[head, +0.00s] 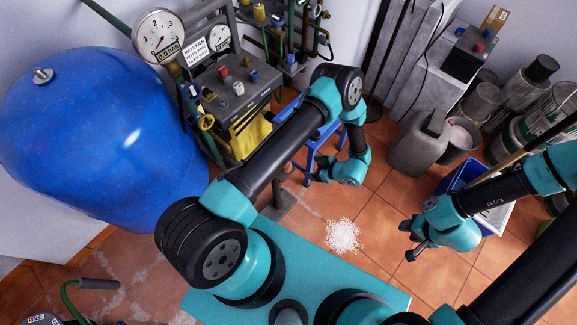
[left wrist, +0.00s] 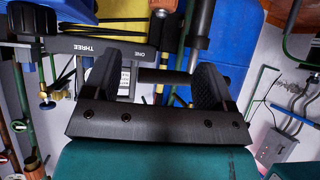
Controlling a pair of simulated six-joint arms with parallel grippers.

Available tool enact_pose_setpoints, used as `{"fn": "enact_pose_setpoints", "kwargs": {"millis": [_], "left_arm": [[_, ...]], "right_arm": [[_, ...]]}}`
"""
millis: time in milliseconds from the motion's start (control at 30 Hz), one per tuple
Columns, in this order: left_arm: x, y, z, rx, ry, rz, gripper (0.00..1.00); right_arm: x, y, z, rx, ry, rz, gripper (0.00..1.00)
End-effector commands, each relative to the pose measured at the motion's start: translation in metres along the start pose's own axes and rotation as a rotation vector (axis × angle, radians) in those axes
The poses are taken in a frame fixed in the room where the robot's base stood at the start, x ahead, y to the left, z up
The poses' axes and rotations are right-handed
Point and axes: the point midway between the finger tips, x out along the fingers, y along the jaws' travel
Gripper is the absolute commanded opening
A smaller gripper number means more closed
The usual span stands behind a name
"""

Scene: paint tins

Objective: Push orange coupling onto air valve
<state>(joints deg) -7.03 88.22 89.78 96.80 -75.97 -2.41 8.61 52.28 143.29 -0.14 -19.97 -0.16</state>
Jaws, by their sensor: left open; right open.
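Brass and yellow valve fittings (head: 206,122) sit on green pipes beside the blue tank; which one is the air valve I cannot tell. My left gripper (head: 313,173) is in front of the blue stand, right of the panel, partly hidden by its wrist. In the left wrist view its two dark fingers (left wrist: 155,80) are apart, and a dark bar shows between or behind them. A plate marked ONE and THREE (left wrist: 90,47) lies beyond. My right gripper (head: 408,240) is open and empty above the tiled floor.
A large blue tank (head: 100,130) fills the left, with a pressure gauge (head: 158,36) beside it. A knobbed control box (head: 236,85) stands behind my left arm. White granules (head: 343,236) lie on the floor. A grey jerrycan (head: 417,143) and paint tins (head: 520,85) stand right.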

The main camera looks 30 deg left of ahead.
Motion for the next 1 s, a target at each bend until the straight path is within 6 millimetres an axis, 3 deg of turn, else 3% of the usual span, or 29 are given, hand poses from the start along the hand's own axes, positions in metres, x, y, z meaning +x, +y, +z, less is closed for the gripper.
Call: {"fn": "enact_pose_setpoints", "kwargs": {"millis": [300,467,1000], "left_arm": [[0.001,0.0,0.0,0.0,0.0,-0.001,0.78],[0.013,0.0,0.0,0.0,0.0,-0.002,0.78],[0.103,-0.001,0.0,-0.002,-0.001,-0.002,0.78]], "right_arm": [[0.0,0.0,0.0,0.0,0.0,0.0,0.43],[0.0,0.0,0.0,0.0,0.0,0.0,0.43],[0.0,0.0,0.0,0.0,0.0,0.0,0.43]]}}
